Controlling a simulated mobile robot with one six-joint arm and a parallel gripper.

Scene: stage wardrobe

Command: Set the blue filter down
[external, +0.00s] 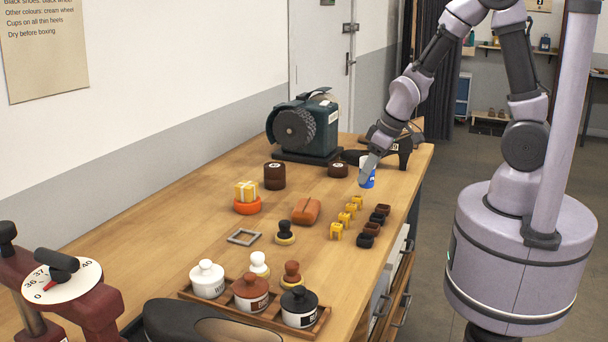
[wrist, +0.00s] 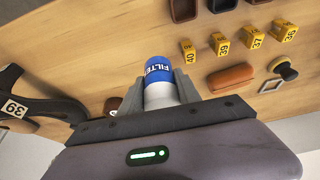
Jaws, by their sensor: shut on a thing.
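The blue filter (wrist: 157,70) is a small cylinder with a blue band lettered "FILTER" and a white part. My gripper (wrist: 160,92) is shut on it, with one grey finger on each side. In the external view the filter (external: 368,179) shows as a bit of blue and white below my gripper (external: 369,170), near the right edge of the wooden workbench (external: 170,240). Part of the filter is hidden by a finger. I cannot tell whether its base touches the bench.
A black shoe (external: 390,156) marked 39 stands close behind my gripper. Yellow numbered blocks (external: 344,218) and dark small cups (external: 372,229) stand in rows in front.

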